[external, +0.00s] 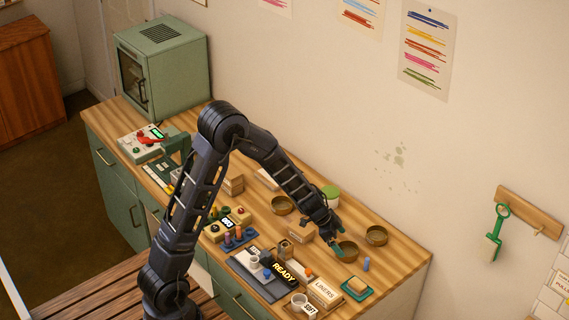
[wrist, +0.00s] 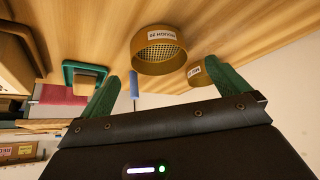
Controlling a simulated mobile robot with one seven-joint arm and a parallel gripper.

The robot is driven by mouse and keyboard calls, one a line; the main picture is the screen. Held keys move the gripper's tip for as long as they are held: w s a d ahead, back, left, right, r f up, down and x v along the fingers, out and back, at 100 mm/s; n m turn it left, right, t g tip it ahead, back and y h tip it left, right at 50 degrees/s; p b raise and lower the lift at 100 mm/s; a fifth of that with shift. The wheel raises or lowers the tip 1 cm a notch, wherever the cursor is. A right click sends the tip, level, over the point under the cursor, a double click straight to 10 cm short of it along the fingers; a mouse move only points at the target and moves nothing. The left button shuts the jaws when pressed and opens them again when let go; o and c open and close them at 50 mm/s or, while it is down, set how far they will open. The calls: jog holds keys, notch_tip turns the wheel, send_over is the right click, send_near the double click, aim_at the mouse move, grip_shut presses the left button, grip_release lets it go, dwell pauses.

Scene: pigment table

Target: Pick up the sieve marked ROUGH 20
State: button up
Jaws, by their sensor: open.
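Three round brass-coloured sieves stand on the table in the external view. One sieve (external: 283,205) is left of my gripper, one (external: 347,251) is close beside it, and one (external: 376,235) is farther right. Their labels are too small to read there. In the wrist view, a mesh sieve (wrist: 160,62) has a label that seems to read MEDIUM, and a second sieve (wrist: 199,75) has an unclear label. I cannot make out ROUGH 20 on any. My gripper (external: 336,245) is open and empty, its green fingers (wrist: 167,92) spread below the sieves in the wrist picture.
A blue cylinder (external: 366,264) and a green tray with a block (external: 356,288) stand near the front right. A LINERS box (external: 325,291), a READY sign (external: 285,272) and a wooden block (external: 300,234) are nearby. A green-lidded jar (external: 331,195) stands behind my forearm. The far right corner is clear.

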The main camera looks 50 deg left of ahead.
aim_at(351, 253)
jog(key=shift+x, duration=2.95)
jog(key=shift+d, duration=0.1)
jog(key=shift+r, duration=0.1)
jog(key=c, duration=1.2)
jog(key=shift+o, duration=0.2)
